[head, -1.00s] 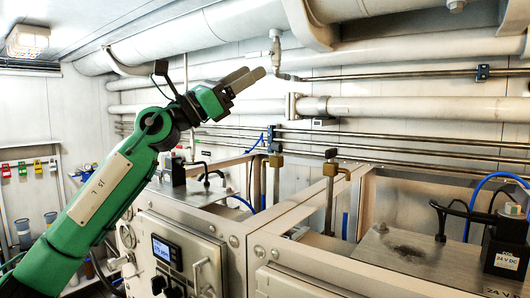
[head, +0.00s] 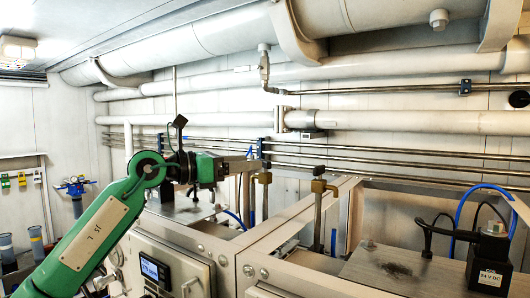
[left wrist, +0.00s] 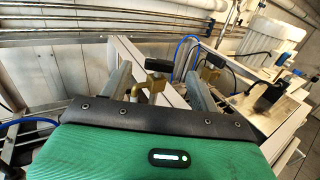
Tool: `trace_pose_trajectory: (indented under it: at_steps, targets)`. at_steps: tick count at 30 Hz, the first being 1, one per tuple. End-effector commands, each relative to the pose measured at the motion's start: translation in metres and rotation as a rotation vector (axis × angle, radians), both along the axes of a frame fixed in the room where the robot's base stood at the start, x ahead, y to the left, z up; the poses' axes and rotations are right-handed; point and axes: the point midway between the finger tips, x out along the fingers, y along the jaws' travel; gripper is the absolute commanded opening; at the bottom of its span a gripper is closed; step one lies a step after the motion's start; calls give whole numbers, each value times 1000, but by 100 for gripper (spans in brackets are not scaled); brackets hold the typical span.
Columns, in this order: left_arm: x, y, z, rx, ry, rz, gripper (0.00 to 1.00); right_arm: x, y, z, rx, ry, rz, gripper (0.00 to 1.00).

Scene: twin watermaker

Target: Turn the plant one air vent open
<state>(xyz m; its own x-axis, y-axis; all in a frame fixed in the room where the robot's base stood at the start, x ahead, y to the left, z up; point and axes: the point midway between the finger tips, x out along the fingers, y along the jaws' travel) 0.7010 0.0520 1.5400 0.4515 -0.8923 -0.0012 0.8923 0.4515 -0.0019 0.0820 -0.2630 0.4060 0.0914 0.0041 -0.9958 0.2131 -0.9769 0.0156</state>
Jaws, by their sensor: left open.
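Two brass valves with black handles stand on upright pipes at the plant frames, a nearer-left one (head: 263,178) and one further right (head: 318,186). I cannot tell from any label which is the plant one air vent. My left gripper (head: 246,165) points right, with its fingertips close to the left brass valve. In the left wrist view its two grey fingers (left wrist: 158,72) are spread, and a brass valve (left wrist: 154,85) with a black handle shows in the gap between them. Contact cannot be made out. A second brass valve (left wrist: 211,68) shows beyond the right finger. My right gripper is not in view.
Steel pipes (head: 400,160) run along the wall behind the valves. The metal frame (head: 290,225) and control panel (head: 160,272) lie below. A black solenoid box (head: 490,255) with cables stands at the right. A small valve (head: 264,65) hangs from the upper pipe.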

Motion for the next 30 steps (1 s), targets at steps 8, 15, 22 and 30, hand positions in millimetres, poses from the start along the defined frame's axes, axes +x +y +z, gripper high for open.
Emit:
trace_pose_trajectory:
  at_steps: [8,15,22,30]
  targets:
    - [21,-42,3,-1,2,-1,62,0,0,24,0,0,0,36]
    - [27,-53,0,0,-1,1,62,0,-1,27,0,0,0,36]
    - [27,-53,-1,0,-1,1,60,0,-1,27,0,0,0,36]
    - [27,-52,0,0,-1,1,17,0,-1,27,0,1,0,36]
